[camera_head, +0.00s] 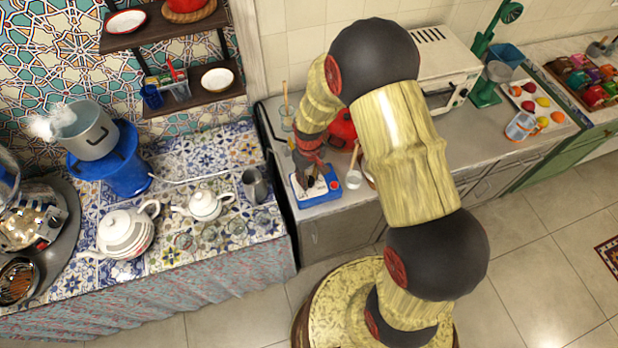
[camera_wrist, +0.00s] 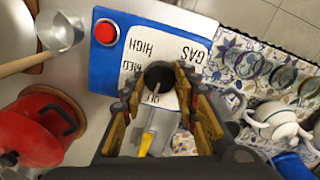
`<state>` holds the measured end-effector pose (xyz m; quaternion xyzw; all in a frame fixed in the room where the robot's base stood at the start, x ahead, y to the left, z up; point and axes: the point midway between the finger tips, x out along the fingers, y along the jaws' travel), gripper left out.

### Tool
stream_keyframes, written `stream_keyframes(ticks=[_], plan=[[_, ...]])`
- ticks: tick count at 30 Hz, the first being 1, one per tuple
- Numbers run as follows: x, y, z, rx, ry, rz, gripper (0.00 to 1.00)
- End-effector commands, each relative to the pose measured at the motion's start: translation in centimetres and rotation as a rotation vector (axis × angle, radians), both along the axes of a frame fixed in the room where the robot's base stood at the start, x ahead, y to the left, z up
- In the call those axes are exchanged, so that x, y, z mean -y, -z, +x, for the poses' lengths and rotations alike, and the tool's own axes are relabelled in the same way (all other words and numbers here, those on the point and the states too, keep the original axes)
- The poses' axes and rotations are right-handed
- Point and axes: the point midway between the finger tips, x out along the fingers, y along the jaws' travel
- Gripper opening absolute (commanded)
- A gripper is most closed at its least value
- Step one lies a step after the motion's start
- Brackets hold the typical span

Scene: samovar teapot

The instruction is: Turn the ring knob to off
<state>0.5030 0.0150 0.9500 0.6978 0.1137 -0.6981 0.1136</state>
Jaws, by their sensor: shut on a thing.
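The blue gas control box (camera_head: 327,196) sits on the grey counter near its left edge. In the wrist view its white panel (camera_wrist: 176,48) reads GAS, HIGH, MED and, partly covered, what looks like OFF. A red button (camera_wrist: 106,32) is at one corner of the box. The black ring knob (camera_wrist: 159,73) stands on the panel between my fingers. A light mark shows on the knob, on the side toward the partly covered lettering. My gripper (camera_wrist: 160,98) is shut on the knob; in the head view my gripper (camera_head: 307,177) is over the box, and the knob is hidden.
A red pot (camera_wrist: 38,127) and a metal ladle (camera_wrist: 60,31) lie close beside the box. Across a gap on the left, the tiled table (camera_head: 160,205) bears white teapots (camera_head: 204,205) and small glasses. A white oven (camera_head: 440,65) stands behind my arm.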

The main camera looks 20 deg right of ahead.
Motion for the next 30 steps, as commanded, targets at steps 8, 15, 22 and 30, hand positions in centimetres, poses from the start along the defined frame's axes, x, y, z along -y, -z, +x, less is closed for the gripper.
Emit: stream_keyframes(ticks=[8, 15, 22, 30], plan=[[-0.03, -0.06, 0.13, 0.003, -0.074, 0.0, 0.05], [-0.03, -0.07, 0.13, 0.003, -0.086, 0.0, 0.05], [-0.03, -0.08, 0.13, 0.003, -0.086, 0.0, 0.05], [-0.02, -0.04, 0.07, 0.001, -0.085, 0.0, 0.45]])
